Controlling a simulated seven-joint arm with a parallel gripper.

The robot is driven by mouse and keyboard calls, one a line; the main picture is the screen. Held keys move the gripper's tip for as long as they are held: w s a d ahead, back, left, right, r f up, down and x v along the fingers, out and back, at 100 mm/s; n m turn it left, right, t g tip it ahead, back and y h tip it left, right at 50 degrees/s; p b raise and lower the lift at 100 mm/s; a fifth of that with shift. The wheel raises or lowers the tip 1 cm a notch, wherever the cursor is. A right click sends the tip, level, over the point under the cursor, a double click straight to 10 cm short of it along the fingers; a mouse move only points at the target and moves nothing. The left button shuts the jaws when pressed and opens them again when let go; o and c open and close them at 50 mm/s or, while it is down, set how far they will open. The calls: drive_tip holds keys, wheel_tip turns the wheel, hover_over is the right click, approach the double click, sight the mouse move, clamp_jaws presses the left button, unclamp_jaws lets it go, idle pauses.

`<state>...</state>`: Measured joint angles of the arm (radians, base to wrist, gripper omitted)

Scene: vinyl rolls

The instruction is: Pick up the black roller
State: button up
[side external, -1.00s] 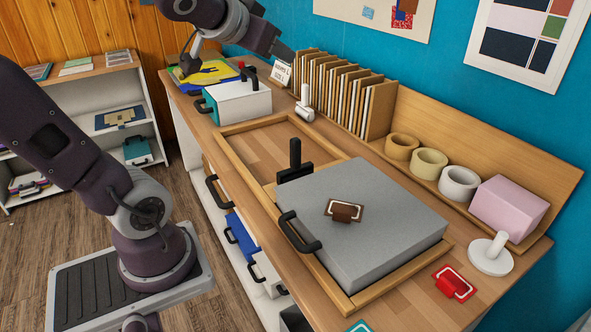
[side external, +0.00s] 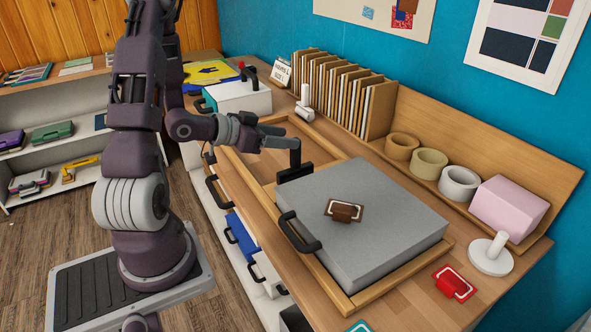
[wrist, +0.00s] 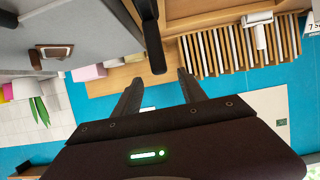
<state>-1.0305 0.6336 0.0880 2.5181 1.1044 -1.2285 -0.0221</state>
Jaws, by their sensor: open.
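The black roller (side external: 295,173) stands upright in the wooden frame, beside the left back edge of the grey slab, with its dark head low and its handle up. My gripper (side external: 285,137) is open and level, its fingers at the upper part of the handle. In the wrist view, the roller handle (wrist: 153,42) lies ahead of the gap between my two spread fingers (wrist: 160,88). I cannot tell whether a finger touches it. Part of the handle's top is hidden by the gripper in the side view.
A grey slab (side external: 365,225) with a black handle and a small brown block (side external: 344,211) fills the near part of the frame. A white roller (side external: 305,105) stands behind, by the upright folders (side external: 345,90). Tape rolls (side external: 430,163) line the back right. The frame's far part is bare.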

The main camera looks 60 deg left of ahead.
approach(304, 165)
drive_tip(key=w, duration=0.1)
drive_tip(key=w+r, duration=0.1)
drive_tip(key=w, duration=0.1)
drive_tip(key=shift+d, duration=0.1)
drive_tip(key=x, duration=0.7)
clamp_jaws()
